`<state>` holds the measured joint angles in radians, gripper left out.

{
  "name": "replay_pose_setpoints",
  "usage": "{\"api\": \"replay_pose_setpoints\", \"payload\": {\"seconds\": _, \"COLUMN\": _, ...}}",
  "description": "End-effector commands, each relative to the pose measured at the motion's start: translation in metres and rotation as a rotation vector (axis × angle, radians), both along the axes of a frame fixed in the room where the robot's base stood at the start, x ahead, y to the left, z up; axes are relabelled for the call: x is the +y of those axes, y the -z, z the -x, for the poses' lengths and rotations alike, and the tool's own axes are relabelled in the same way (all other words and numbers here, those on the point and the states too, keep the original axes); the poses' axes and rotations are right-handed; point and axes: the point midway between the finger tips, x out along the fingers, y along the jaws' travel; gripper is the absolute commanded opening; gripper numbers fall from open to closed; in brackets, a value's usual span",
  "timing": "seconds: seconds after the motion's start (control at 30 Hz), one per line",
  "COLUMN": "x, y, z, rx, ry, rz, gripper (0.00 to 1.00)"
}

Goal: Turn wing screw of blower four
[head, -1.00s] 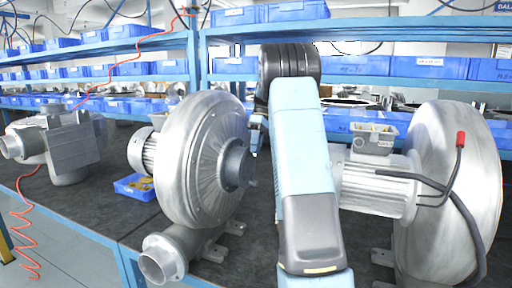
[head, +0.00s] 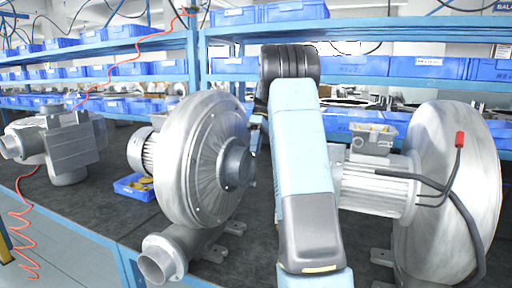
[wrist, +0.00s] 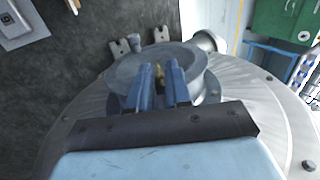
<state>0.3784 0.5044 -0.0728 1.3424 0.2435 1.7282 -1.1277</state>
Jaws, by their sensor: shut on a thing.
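A grey blower (head: 205,165) with a round ribbed face stands upright on the bench, left of my arm in the head view. Its short round hub (head: 238,166) sticks out toward my gripper. The wrist view looks along the blower's face (wrist: 255,95) at the hub's open ring (wrist: 122,72). My gripper (wrist: 158,74) reaches over the ring with its two blue fingers close together. They are shut on a small brass-coloured wing screw (wrist: 160,77), which shows only partly between them. In the head view my arm hides most of the gripper. No number on the blower can be read.
A second large blower (head: 450,190) with a motor and black cable stands close right of my arm. A grey unit (head: 70,145) stands at the far left. A small blue bin (head: 133,188) lies behind the middle blower. Shelves of blue bins (head: 365,66) line the back.

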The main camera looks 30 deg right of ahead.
Motion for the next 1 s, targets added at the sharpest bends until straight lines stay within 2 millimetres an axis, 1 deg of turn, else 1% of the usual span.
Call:
{"api": "replay_pose_setpoints", "payload": {"seconds": 0.03, "x": -0.004, "y": 0.0, "z": 0.0, "rx": -0.003, "ry": 0.006, "rz": 0.007, "gripper": 0.0}}
{"api": "replay_pose_setpoints", "payload": {"seconds": 0.3, "x": -0.004, "y": 0.0, "z": 0.0, "rx": -0.003, "ry": 0.006, "rz": 0.007, "gripper": 0.0}}
{"api": "replay_pose_setpoints", "payload": {"seconds": 0.33, "x": -0.004, "y": 0.0, "z": 0.0, "rx": -0.003, "ry": 0.006, "rz": 0.007, "gripper": 0.2}}
{"api": "replay_pose_setpoints", "payload": {"seconds": 0.57, "x": -0.002, "y": 0.0, "z": 0.0, "rx": -0.001, "ry": 0.003, "rz": 0.004, "gripper": 0.42}}
{"api": "replay_pose_setpoints", "payload": {"seconds": 0.87, "x": -0.001, "y": -0.002, "z": 0.0, "rx": -0.001, "ry": 0.0, "rz": 0.002, "gripper": 0.43}}
{"api": "replay_pose_setpoints", "payload": {"seconds": 1.0, "x": -0.003, "y": -0.013, "z": -0.003, "rx": -0.002, "ry": -0.003, "rz": 0.002, "gripper": 0.43}}
